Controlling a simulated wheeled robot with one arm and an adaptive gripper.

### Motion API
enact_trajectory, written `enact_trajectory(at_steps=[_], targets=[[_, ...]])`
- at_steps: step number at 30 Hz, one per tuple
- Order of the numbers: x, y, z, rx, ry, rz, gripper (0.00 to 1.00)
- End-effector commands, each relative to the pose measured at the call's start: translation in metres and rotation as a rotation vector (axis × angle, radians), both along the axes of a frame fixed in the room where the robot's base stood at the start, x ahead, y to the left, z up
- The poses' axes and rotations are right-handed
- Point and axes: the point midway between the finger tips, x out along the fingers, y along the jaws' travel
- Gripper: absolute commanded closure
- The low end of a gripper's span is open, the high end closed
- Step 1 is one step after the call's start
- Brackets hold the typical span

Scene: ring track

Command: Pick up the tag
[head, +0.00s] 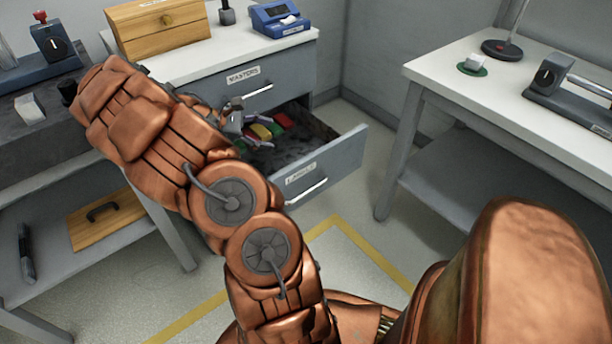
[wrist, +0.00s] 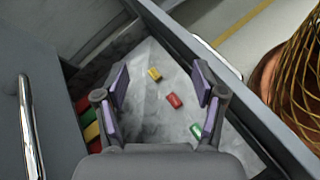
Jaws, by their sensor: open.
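Small coloured tags lie in the open lower drawer (head: 322,166). In the wrist view a red tag (wrist: 174,100), a yellow tag (wrist: 154,74) and a green tag (wrist: 196,131) lie apart on the grey drawer floor. More coloured pieces, red (wrist: 83,104) and yellow (wrist: 92,131) among them, sit close together at the left. My gripper (wrist: 160,88) is open and empty above the drawer; in that view the loose red and yellow tags appear between its fingers. In the head view my arm partly hides the drawer, and my gripper (head: 234,122) shows only in part.
The drawer front and walls (wrist: 235,85) rise around the tags. The closed upper drawer (head: 248,92) has a label reading MASTERS. A wooden box (head: 160,30) and a blue device (head: 282,18) stand on the cabinet top. A white table (head: 480,90) stands at the right.

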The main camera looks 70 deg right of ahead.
Motion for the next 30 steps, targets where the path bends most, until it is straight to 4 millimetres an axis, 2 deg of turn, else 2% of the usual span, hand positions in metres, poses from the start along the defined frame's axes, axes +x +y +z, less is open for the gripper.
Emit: enact_trajectory(at_steps=[1,6,12,18,23,30], targets=[[0.0,-0.013,-0.029,0.015,0.034,0.014,0.3],[0.002,-0.048,-0.093,0.068,0.142,0.08,0.3],[0.004,-0.076,-0.16,0.138,0.233,0.15,0.3],[0.004,-0.087,-0.193,0.179,0.272,0.186,0.3],[0.001,-0.092,-0.201,0.187,0.282,0.195,0.3],[-0.015,-0.105,-0.208,0.186,0.282,0.194,0.3]])
